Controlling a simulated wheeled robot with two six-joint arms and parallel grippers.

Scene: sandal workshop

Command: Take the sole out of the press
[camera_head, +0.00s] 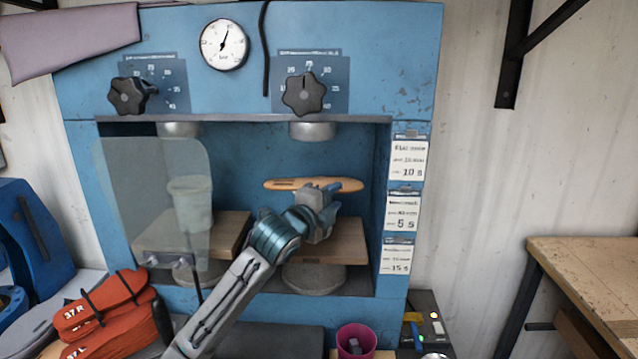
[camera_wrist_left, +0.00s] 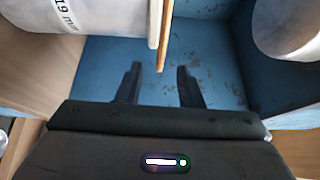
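The tan sole (camera_head: 283,184) lies flat in the right-hand bay of the blue press (camera_head: 412,65), above a wooden board (camera_head: 349,240) and below the round ram (camera_head: 312,131). My left gripper (camera_head: 327,191) is inside that bay, in front of the sole, and hides part of what is under it. In the left wrist view the two dark fingers (camera_wrist_left: 157,78) are apart with nothing gripped. A thin tan and white edge (camera_wrist_left: 162,38), apparently the sole's, points between the fingertips. A white form marked 19 mm (camera_wrist_left: 95,20) is beside it. My right gripper is not in view.
A clear guard (camera_head: 150,185) covers the left bay, which holds a pale post (camera_head: 194,210). Orange packs (camera_head: 105,305) lie at lower left. A magenta cup (camera_head: 356,340) stands below the right bay. A wooden table (camera_head: 590,262) is at right.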

